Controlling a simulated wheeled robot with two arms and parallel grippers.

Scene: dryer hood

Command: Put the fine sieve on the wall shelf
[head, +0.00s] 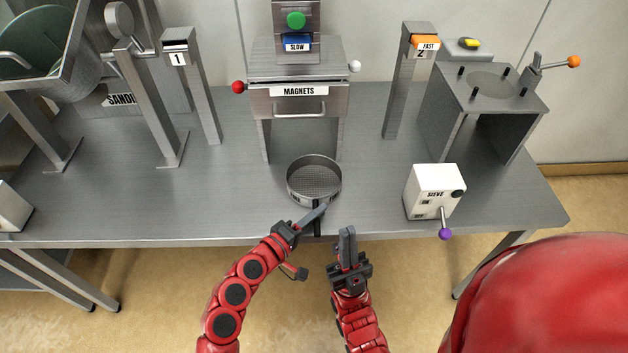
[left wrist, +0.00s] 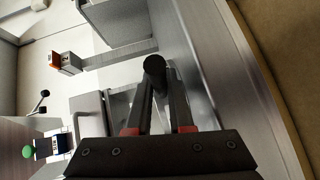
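The fine sieve (head: 314,192) is a round grey metal pan with a mesh bottom and a dark handle pointing to the table's front edge. It sits on the table in front of the magnets unit. My left gripper (head: 322,209) is at its handle. In the left wrist view the dark handle (left wrist: 154,66) fills the gap between the fingertips, and the fingers look shut on it. My right gripper (head: 347,236) is in front of the table edge, apart from the sieve, its fingers close together and empty. No wall shelf can be made out.
The magnets unit (head: 299,102) stands behind the sieve. A white sieve box (head: 428,190) with a purple knob is to the right. Post 1 (head: 204,100) and post 2 (head: 398,100) flank the unit. A metal stand (head: 455,95) is at right. The table (head: 230,190) is clear left of the sieve.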

